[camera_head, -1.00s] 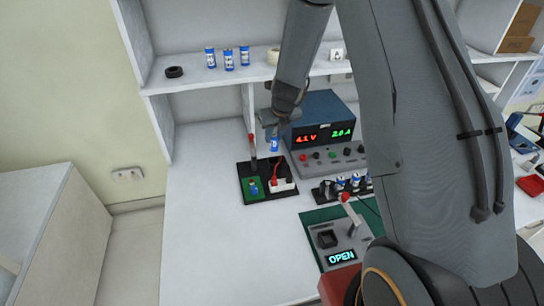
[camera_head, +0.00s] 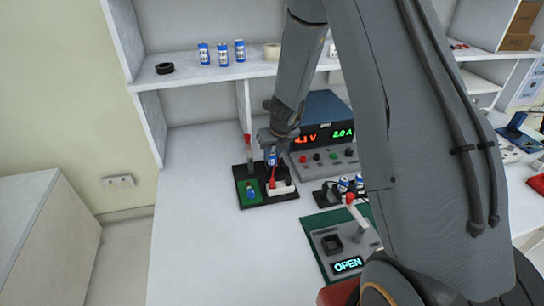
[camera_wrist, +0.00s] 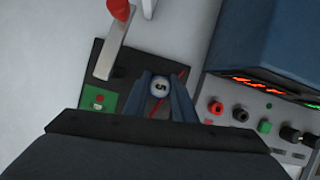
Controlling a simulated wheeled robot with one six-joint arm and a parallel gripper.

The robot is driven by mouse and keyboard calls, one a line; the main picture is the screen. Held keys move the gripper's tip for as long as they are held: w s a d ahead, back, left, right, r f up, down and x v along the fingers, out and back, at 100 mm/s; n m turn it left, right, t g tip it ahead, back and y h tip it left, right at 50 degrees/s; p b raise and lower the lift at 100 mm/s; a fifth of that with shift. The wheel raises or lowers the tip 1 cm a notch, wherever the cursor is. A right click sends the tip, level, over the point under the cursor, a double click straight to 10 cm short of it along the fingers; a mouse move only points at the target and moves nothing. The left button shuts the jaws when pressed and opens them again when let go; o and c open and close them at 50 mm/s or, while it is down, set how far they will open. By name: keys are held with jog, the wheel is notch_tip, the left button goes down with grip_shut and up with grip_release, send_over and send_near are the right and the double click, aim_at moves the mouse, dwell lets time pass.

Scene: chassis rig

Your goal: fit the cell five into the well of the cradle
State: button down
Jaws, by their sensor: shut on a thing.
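In the head view the cell (camera_head: 272,159) hangs roughly upright below the jaws, at the white block on the black board (camera_head: 253,203). This white block (camera_head: 282,189) looks like the cradle. Its well is hidden by the cell, jaws and red lead, so I cannot tell whether the cell's lower end is inside it. In the wrist view the cell sits between both fingers, over the dark board.
A red-handled lever (camera_wrist: 112,40) and a green pad (camera_head: 240,186) with a small blue part are on the board. A power supply (camera_head: 322,125) stands close on the right. A device reading OPEN (camera_head: 347,265) and several cells in a black holder (camera_head: 322,197) are nearer. The table's left is clear.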

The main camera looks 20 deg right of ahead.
jog(key=shift+f, duration=0.15)
jog(key=c, duration=1.5)
grip_release()
jog(key=shift+o, duration=0.2)
jog(key=shift+r, duration=0.2)
jog(key=a+p+v, duration=0.1)
jog(key=p+v, duration=0.5)
jog(key=v, duration=0.6)
jog(key=s+r+n+g, duration=0.1)
jog(key=s+r+n, duration=0.4)
jog(key=s+n, duration=0.7)
jog(key=s+r+n+g, duration=0.1)
jog(key=s+r+n, duration=0.4)
jog(key=s+n, duration=0.7)
jog(key=n, duration=1)
jog(key=shift+s+r+h, duration=0.3)
jog(key=shift+r, duration=0.05)
jog(key=shift+d, duration=0.15)
